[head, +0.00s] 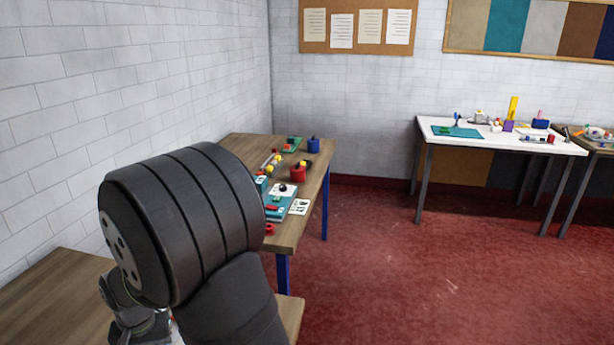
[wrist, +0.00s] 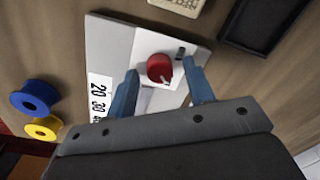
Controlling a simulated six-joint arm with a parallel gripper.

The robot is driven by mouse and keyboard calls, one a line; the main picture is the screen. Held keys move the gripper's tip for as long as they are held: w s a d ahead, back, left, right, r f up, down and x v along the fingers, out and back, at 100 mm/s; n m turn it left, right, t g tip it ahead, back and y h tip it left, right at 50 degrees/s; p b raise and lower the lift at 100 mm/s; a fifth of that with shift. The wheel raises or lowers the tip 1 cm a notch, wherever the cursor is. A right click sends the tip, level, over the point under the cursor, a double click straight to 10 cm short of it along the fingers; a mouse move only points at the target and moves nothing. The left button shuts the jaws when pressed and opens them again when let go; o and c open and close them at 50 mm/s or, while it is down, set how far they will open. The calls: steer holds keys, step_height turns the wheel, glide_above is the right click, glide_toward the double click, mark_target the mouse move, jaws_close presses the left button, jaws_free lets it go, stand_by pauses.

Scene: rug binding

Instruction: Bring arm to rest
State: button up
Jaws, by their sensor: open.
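In the wrist view my gripper (wrist: 161,66) has its two blue-grey fingers spread apart with nothing held between them. Between and beyond the fingertips is a red knob (wrist: 159,68) on a pale grey-white plate (wrist: 112,40). I cannot tell whether a finger touches the plate. In the head view my dark arm fills the lower left, and part of the gripper shows low beside it, over the near wooden table (head: 50,300). The arm hides most of what lies under it there.
In the wrist view a printed number strip (wrist: 100,92), a blue spool (wrist: 35,98) and a yellow spool (wrist: 43,128) lie left. A dark tray (wrist: 262,22) is at upper right. In the head view a cluttered wooden table (head: 316,165) stands beyond; red floor (head: 400,270) is clear.

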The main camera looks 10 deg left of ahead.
steer(key=n, duration=0.8)
steer(key=shift+a, duration=0.1)
stand_by(0.7)
steer(key=m, duration=0.9)
steer(key=shift+m, duration=0.4)
stand_by(0.4)
